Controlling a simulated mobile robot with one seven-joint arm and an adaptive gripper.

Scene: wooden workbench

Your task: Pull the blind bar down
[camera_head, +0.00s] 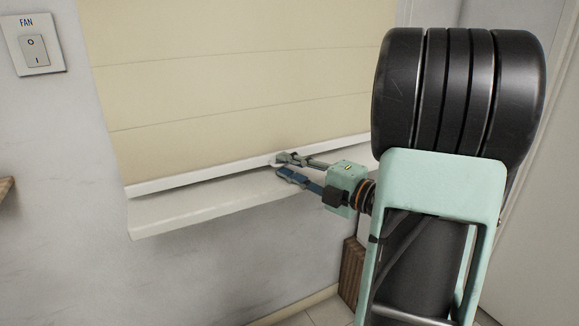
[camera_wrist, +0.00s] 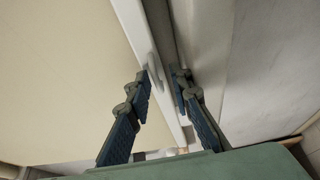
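The cream blind (camera_head: 230,75) hangs almost to the window sill, with its white blind bar (camera_head: 200,177) along the lower edge. In the wrist view the bar (camera_wrist: 136,32) runs diagonally, with a small pale tab (camera_wrist: 155,66) on it. My gripper (camera_head: 279,165) is at the bar, right of its middle. Its fingers (camera_wrist: 163,74) are apart, one on each side of the tab, the left one closer to it. Whether either finger touches the tab or bar cannot be told. My arm hides the bar's right end.
The pale window sill (camera_head: 160,218) juts out just below the bar, with a narrow gap between. A fan switch (camera_head: 35,50) is on the wall at the upper left. A wooden piece (camera_head: 352,272) stands below the sill, near my arm.

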